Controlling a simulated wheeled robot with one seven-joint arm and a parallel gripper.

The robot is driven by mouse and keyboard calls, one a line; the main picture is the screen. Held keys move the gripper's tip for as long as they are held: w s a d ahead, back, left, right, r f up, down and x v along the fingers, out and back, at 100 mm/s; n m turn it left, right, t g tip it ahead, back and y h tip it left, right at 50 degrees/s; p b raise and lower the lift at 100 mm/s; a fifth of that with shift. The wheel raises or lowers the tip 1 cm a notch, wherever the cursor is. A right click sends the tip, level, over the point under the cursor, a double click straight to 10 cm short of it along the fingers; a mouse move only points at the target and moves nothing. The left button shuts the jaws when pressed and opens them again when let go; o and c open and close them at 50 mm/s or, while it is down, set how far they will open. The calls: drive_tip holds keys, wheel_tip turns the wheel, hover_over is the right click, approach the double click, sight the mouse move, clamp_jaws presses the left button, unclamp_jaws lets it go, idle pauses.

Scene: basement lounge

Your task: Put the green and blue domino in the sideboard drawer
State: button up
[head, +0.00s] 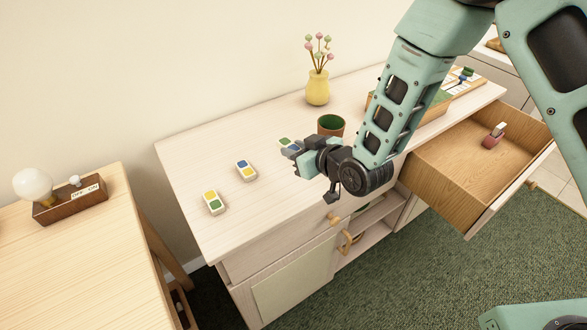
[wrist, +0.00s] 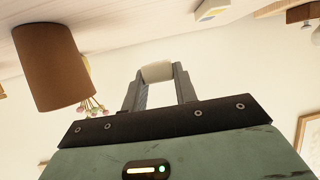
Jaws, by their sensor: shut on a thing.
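The green and blue domino (head: 286,142) shows in the head view at the tip of my gripper (head: 293,151), partly hidden by it. In the wrist view my gripper (wrist: 158,84) is shut on it, and only the domino's pale, blank side (wrist: 157,72) shows between the fingers. I cannot tell for sure how far it is above the sideboard top. The sideboard (head: 290,131) has a drawer (head: 450,165) pulled open at the right. A small red and white thing (head: 492,138) lies inside it, towards the back right.
A yellow and green domino (head: 215,203) and a blue and yellow domino (head: 246,170) lie left of my gripper. A brown cup (head: 331,124) stands close behind it, with a yellow vase (head: 317,88) farther back. A wooden tray (head: 432,112) sits behind my arm, near the drawer.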

drive_tip(key=shift+f+p, duration=0.4)
drive_tip(key=shift+f, duration=3)
drive_tip(key=shift+f, duration=0.1)
drive_tip(key=shift+f, duration=0.15)
drive_tip(key=o, duration=0.9)
drive_tip(key=shift+o, duration=0.2)
drive_tip(key=shift+s+d, duration=0.15)
drive_tip(key=shift+d, duration=0.05)
drive_tip(key=p+v, duration=0.3)
drive_tip(key=v, duration=1.4)
drive_tip(key=shift+a, duration=0.2)
